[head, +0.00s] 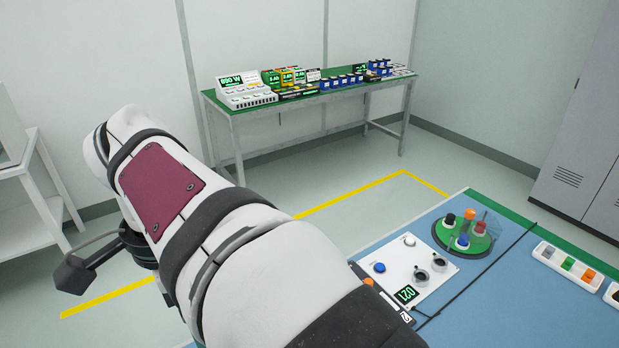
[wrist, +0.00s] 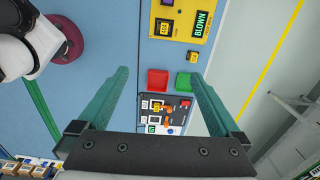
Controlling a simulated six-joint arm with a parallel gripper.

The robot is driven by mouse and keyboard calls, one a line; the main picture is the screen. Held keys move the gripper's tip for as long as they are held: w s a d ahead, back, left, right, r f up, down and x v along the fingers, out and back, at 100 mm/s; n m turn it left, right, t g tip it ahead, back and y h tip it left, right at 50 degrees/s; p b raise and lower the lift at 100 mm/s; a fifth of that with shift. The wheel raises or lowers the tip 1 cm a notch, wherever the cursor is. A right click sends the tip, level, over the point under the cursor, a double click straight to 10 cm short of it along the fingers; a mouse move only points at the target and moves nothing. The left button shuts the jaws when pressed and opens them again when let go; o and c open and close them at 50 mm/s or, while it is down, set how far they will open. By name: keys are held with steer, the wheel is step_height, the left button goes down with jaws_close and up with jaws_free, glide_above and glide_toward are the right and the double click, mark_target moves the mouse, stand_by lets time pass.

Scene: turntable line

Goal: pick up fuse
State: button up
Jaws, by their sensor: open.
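My gripper (wrist: 159,74) is open in the wrist view, its two green fingers wide apart with nothing between them. Ahead of it on the blue bench is a yellow unit (wrist: 179,12) with a green display reading BLOWN. A small yellow piece in a dark recess (wrist: 165,28) on this unit may be a fuse, but it is too small to be sure. A small yellow block (wrist: 193,57) at the unit's near edge could be a button or a fuse. My gripper's fingers are hidden in the head view.
A red tray (wrist: 157,80) and a green tray (wrist: 183,80) lie side by side near the yellow unit. A dark panel (wrist: 153,117) with orange parts is nearer. The head view shows a turntable (head: 482,241) bearing several cylinders and a white holder (head: 541,252) with coloured blocks.

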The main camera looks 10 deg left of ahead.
steer(key=s+d+f+n, duration=0.1)
steer(key=d+f, duration=0.1)
steer(key=d, duration=0.8)
steer(key=s+d+f+n+y, duration=0.1)
steer(key=s+d+f, duration=0.1)
steer(key=d, duration=0.9)
steer(key=shift+f, duration=0.65)
steer(key=shift+n+y, duration=0.4)
steer(key=shift+n, duration=0.2)
steer(key=s+d+f, duration=0.1)
steer(key=s+f, duration=0.1)
steer(key=s+d+f, duration=0.1)
steer(key=s+d, duration=0.1)
steer(key=s+d+f, duration=0.2)
steer(key=shift+s+f, duration=0.15)
steer(key=shift+f, duration=0.15)
steer(key=shift+c, duration=1.4)
steer(key=shift+s, duration=0.1)
steer(key=shift+c, duration=0.4)
